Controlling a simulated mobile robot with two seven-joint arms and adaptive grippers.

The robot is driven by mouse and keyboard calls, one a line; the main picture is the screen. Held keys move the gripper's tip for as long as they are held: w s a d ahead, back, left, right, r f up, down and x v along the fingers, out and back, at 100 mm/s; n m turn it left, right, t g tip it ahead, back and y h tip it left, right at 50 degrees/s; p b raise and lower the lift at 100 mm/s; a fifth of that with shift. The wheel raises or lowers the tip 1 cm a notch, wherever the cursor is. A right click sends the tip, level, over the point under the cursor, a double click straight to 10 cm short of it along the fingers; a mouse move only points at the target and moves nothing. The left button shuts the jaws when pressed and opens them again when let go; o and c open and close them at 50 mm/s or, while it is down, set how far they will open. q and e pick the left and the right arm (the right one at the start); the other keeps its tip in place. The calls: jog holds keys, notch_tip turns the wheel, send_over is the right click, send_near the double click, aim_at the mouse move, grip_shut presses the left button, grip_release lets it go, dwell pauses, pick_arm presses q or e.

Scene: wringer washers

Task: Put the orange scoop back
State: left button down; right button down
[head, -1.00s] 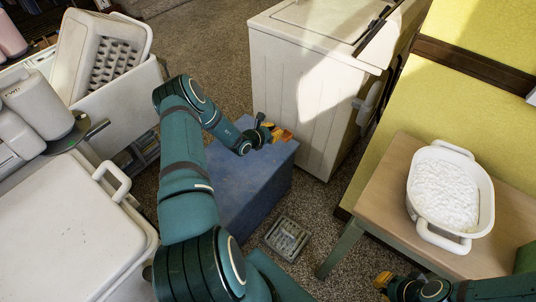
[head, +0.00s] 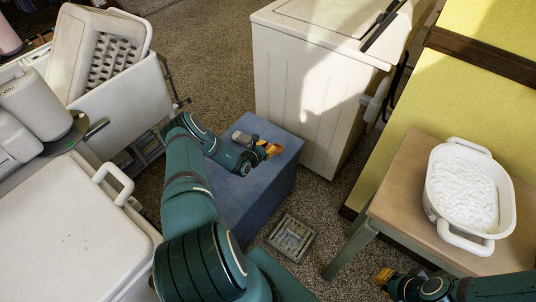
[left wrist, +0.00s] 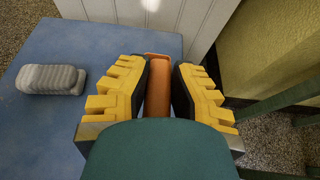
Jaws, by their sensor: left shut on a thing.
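The orange scoop (left wrist: 158,85) sits between the fingers of my left gripper (left wrist: 160,88) in the left wrist view, and the gripper is shut on it. Only a slim orange part shows; the rest is hidden by my wrist. In the head view my left gripper (head: 268,150) is over the top of the blue box (head: 232,190). A white tub (head: 434,200) with two handles, filled with white powder, stands on a wooden stool at the right. My right gripper (head: 384,275) is low, near the stool; its opening is unclear.
A grey rounded object (left wrist: 50,79) lies on the blue box, left of my left gripper. A white washer (head: 310,90) stands behind the box. A grey grated tray (head: 290,237) lies on the carpet before the stool (head: 400,200). White appliances (head: 70,230) fill the left side.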

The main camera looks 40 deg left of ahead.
pick_arm(q)
jog(key=shift+f+b, duration=0.6)
jog(key=shift+f, duration=1.15)
jog(key=shift+f, duration=0.2)
jog(key=c, duration=1)
grip_release()
jog(key=shift+r, duration=0.1)
jog(key=p+v, duration=0.3)
jog(key=v, duration=0.9)
jog(key=shift+p, duration=0.4)
